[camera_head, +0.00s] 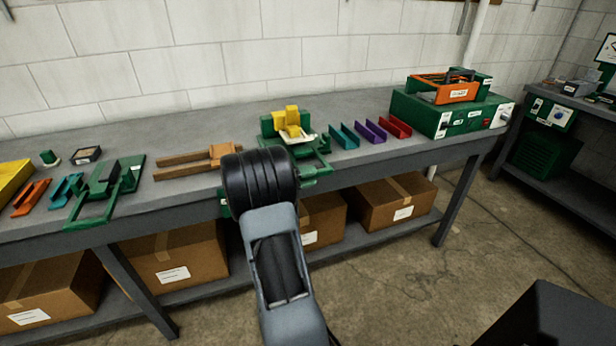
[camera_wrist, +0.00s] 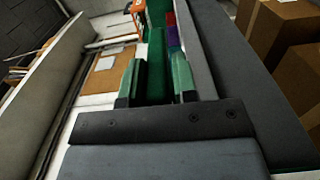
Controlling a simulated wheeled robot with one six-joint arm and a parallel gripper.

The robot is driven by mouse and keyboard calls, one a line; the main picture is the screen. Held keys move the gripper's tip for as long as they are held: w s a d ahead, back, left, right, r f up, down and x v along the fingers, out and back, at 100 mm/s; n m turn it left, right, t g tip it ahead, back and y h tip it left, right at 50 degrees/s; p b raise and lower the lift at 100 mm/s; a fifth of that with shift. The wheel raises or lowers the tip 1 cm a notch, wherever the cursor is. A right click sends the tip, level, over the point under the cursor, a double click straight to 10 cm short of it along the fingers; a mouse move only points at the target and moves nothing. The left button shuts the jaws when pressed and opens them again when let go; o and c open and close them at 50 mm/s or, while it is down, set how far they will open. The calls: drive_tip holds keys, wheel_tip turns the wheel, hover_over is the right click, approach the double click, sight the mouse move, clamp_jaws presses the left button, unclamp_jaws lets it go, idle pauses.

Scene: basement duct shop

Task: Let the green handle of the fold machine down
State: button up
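Two green bench machines show in the head view. One (camera_head: 118,172) at the left has a green U-shaped handle (camera_head: 88,222) lying low toward the bench's front edge. The other (camera_head: 318,143), at mid-bench, carries a yellow block (camera_head: 292,119) and is partly hidden behind my arm. I cannot tell by label which is the fold machine. My gripper is hidden behind my arm in the head view, near the mid-bench machine. In the wrist view my gripper (camera_wrist: 156,85) has its fingers apart, with a green surface (camera_wrist: 155,62) showing between them. Contact is unclear.
Blue, purple (camera_head: 370,131) and red channels lie right of the mid-bench machine. A large green box (camera_head: 460,118) with an orange-framed piece (camera_head: 455,92) stands at the right end. A wooden fork-shaped piece (camera_head: 190,160) lies to the left. Cardboard boxes (camera_head: 395,203) fill the lower shelf.

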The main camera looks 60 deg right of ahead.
drive_tip(key=o, duration=0.4)
drive_tip(key=shift+w, duration=0.1)
drive_tip(key=v, duration=1.3)
drive_tip(key=shift+w+a+b, duration=0.2)
drive_tip(key=shift+a+b, duration=0.15)
drive_tip(key=shift+b, duration=0.05)
wheel_tip(320, 180, down, 7)
drive_tip(key=s+a+n+t+y, duration=0.2)
drive_tip(key=n+y, duration=0.2)
drive_tip(key=s+a+n+t+y+p, duration=0.2)
drive_tip(key=s+a+t+y, duration=0.15)
drive_tip(key=a, duration=0.35)
drive_tip(key=s+a+r+n+t+y+p, duration=0.1)
drive_tip(key=s+a+r+t+y+p, duration=0.3)
drive_tip(key=a+r, duration=1.2)
drive_tip(key=a+t+y+p, duration=0.3)
drive_tip(key=a+t+p, duration=0.1)
drive_tip(key=p, duration=0.1)
drive_tip(key=shift+s+n+t, duration=0.15)
drive_tip(key=shift+n+t, duration=0.15)
drive_tip(key=shift+t, duration=0.05)
